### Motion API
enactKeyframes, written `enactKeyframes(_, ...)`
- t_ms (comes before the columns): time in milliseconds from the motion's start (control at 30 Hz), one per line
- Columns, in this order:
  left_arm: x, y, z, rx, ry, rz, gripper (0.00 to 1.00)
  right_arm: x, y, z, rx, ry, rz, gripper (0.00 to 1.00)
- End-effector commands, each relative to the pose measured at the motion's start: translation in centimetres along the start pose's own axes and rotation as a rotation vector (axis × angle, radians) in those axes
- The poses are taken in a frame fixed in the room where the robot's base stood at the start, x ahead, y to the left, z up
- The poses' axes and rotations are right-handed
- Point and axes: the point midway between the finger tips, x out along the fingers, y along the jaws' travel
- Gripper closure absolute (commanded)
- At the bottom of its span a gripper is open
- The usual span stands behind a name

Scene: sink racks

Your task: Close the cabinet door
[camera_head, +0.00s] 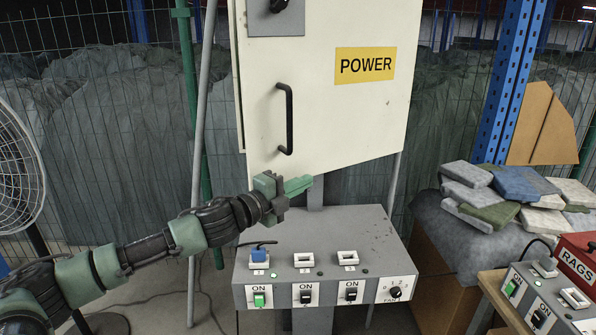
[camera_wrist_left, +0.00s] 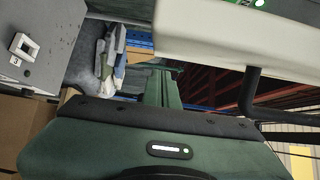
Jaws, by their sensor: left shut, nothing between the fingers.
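The cream cabinet door (camera_head: 320,120) has a yellow POWER label and a black bar handle (camera_head: 286,118) near its left edge. The door looks angled outward a little, with its handle side nearer to me; how far it stands open is hard to tell. My left gripper (camera_head: 300,186) is shut and empty, at the door's lower edge below the handle. Whether it touches the door is unclear. In the left wrist view the shut fingers (camera_wrist_left: 163,88) point away, with the door (camera_wrist_left: 215,28) and handle (camera_wrist_left: 253,92) at upper right. My right gripper is not in view.
A grey switch box (camera_head: 325,235) stands just below the gripper. A fan (camera_head: 18,170) is at the left. Folded cloths (camera_head: 510,190) are piled at the right, near a red RAGS box (camera_head: 577,262) and a second switch panel (camera_head: 540,295). Wire fencing runs behind.

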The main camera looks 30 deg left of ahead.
Motion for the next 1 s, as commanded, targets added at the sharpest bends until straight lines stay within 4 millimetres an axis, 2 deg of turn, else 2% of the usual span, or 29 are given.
enactKeyframes(200, 0.4, 0.0, 1.7, -0.001, 0.001, 0.000, 1.00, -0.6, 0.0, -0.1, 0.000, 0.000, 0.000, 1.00)
enactKeyframes(667, 0.4, -0.1, 2.0, -0.002, 0.005, 0.000, 1.00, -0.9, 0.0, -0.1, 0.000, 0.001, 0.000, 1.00)
enactKeyframes(867, 0.7, -0.4, 3.4, -0.001, 0.038, 0.002, 1.00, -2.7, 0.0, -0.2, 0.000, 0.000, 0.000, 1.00)
enactKeyframes(1000, 1.1, -0.7, 5.1, 0.000, 0.089, 0.000, 1.00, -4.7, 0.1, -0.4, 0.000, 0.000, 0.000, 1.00)
